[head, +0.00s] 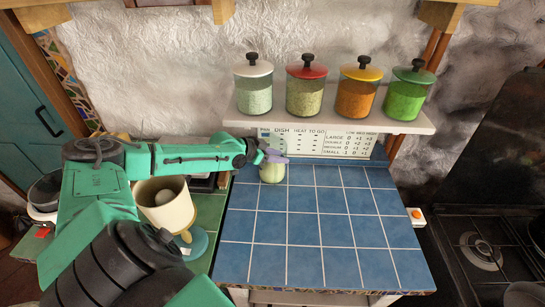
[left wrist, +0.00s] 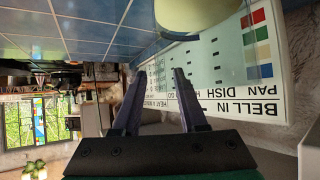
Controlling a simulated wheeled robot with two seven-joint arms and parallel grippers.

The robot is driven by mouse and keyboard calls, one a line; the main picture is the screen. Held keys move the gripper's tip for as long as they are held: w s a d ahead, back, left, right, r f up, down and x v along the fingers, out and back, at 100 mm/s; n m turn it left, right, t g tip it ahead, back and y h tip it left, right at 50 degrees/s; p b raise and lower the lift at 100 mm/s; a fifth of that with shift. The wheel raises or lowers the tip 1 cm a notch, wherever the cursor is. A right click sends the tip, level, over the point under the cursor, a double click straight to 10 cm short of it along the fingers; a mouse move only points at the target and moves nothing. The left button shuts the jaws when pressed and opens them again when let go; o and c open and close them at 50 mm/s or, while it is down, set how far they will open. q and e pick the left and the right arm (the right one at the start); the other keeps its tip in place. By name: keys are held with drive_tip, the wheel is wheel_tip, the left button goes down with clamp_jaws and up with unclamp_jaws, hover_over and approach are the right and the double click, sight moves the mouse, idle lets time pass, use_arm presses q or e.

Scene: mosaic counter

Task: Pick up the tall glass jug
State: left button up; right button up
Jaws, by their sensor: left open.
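A pale green glass vessel (head: 272,174), which looks like the jug, stands at the back left of the blue tiled counter (head: 325,235). My left gripper (head: 274,156) reaches in from the left and hides the vessel's top in the head view. In the left wrist view the open fingers (left wrist: 159,75) have nothing between them. A rounded yellow-green shape (left wrist: 190,14), likely the vessel, shows at the top edge, beyond the fingertips. Whether the fingers touch it cannot be told. My right gripper is not in view.
A shelf (head: 330,121) above holds several lidded jars, such as an orange one (head: 357,98). A chart (head: 330,144) leans against the wall behind. A cream pot (head: 166,207) stands left, a stove (head: 485,250) right. The counter's front is clear.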

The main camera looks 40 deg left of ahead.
use_arm(q)
drive_tip(key=shift+s, duration=0.15)
clamp_jaws()
drive_tip(key=shift+s+f, duration=0.1)
drive_tip(key=shift+f, duration=0.05)
idle(1.0)
